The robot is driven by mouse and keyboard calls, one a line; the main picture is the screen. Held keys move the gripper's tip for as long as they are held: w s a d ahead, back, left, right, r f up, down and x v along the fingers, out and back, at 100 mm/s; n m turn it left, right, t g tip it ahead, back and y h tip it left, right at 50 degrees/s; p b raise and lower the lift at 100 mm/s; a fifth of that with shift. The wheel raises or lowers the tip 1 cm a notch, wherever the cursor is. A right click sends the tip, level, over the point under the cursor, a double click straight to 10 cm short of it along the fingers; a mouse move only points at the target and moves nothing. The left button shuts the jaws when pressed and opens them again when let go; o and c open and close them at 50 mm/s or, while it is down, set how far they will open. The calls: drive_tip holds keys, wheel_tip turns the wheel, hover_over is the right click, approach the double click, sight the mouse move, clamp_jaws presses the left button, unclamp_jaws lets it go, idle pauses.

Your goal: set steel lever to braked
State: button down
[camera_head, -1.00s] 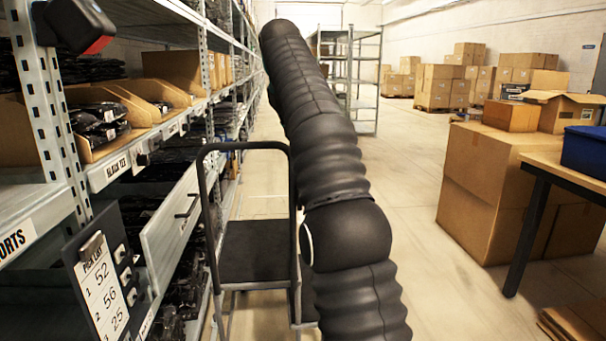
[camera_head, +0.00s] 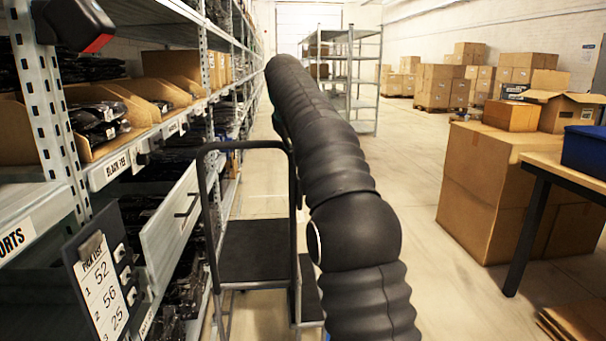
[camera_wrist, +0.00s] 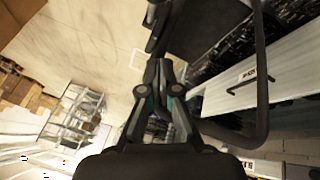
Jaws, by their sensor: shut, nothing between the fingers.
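The cart (camera_head: 253,252) stands in the aisle with a dark deck and a tall black push handle (camera_head: 207,200). In the wrist view the black handle (camera_wrist: 262,80) curves down the right side. My gripper (camera_wrist: 160,64) is shut and empty, its fingertips pointing toward dark cart parts at the top of the wrist view. I cannot make out the steel lever clearly in either view, so its setting cannot be told. My arm hides the right side of the cart and most of my gripper in the head view.
Shelving with bins and a drawer (camera_head: 170,222) stands close on the left, with a pick-list board (camera_head: 98,285) in front. Large cartons (camera_head: 480,200) and a table (camera_head: 540,168) stand on the right. The floor between my arm and the cartons is clear.

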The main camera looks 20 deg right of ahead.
drive_tip(key=shift+s+d+f+b, duration=0.35)
drive_tip(key=shift+f+b, duration=0.1)
drive_tip(key=shift+f, duration=0.4)
drive_tip(key=shift+s+d+f+b, duration=0.25)
drive_tip(key=shift+f+b, duration=0.2)
drive_tip(key=shift+f, duration=0.4)
drive_tip(key=shift+s+d+f+b, duration=0.25)
drive_tip(key=shift+d+f+b, duration=0.2)
drive_tip(key=shift+f, duration=0.4)
drive_tip(key=shift+a, duration=0.15)
